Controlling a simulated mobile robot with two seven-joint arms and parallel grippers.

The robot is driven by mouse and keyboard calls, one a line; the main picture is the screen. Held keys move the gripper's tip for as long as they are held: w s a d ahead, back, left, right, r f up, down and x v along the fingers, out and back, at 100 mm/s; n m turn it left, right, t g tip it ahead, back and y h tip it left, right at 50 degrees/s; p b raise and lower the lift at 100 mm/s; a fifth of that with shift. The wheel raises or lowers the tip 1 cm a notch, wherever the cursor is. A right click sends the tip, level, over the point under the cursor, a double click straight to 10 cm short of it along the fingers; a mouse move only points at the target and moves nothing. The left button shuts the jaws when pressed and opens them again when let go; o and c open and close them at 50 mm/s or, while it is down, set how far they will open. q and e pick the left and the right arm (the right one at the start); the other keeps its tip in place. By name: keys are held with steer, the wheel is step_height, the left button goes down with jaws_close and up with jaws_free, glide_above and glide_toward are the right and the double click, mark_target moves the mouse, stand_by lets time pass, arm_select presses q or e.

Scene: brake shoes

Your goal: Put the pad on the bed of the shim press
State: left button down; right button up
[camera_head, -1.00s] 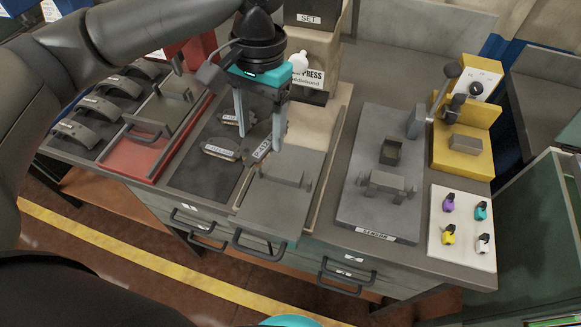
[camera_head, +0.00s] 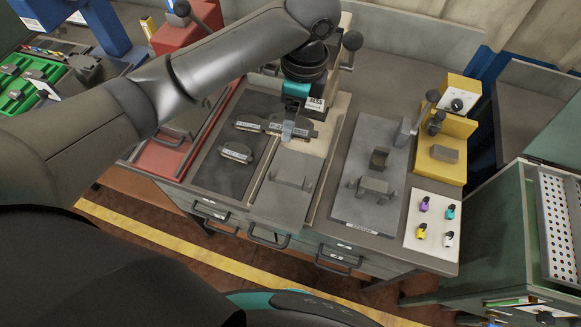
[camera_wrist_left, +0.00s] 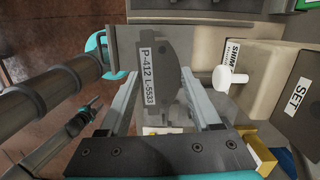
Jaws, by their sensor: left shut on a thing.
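My left gripper (camera_head: 288,138) is shut on a grey pad (camera_head: 300,130), whose label reads P-412 L-5533 in the left wrist view (camera_wrist_left: 165,70). In the head view the pad appears near the back of the grey bed (camera_head: 268,205) of the shim press (camera_head: 338,85). I cannot tell whether it touches the bed. The bed is a flat plate with a raised block (camera_head: 292,170) and a front handle. The beige press also shows in the left wrist view (camera_wrist_left: 240,72).
Two other labelled pads (camera_head: 248,122) (camera_head: 236,152) lie on the dark mat (camera_head: 215,175) left of the bed. The sensor plate (camera_head: 350,205) with its fixtures is to the right, with a yellow device (camera_head: 452,150) beyond. A white board (camera_head: 432,245) holds small coloured knobs.

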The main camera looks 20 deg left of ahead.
mark_target(290, 176)
arm_select(q)
steer(key=shift+d+r, duration=0.1)
steer(key=shift+m, duration=0.3)
step_height(290, 176, down, 20)
steer(key=b, duration=0.3)
steer(key=shift+b, duration=0.3)
steer(key=shift+c, duration=0.4)
jaws_free()
step_height(290, 176, up, 12)
steer(key=d+p, duration=0.1)
steer(key=shift+d+p, duration=0.2)
steer(key=shift+p, duration=0.2)
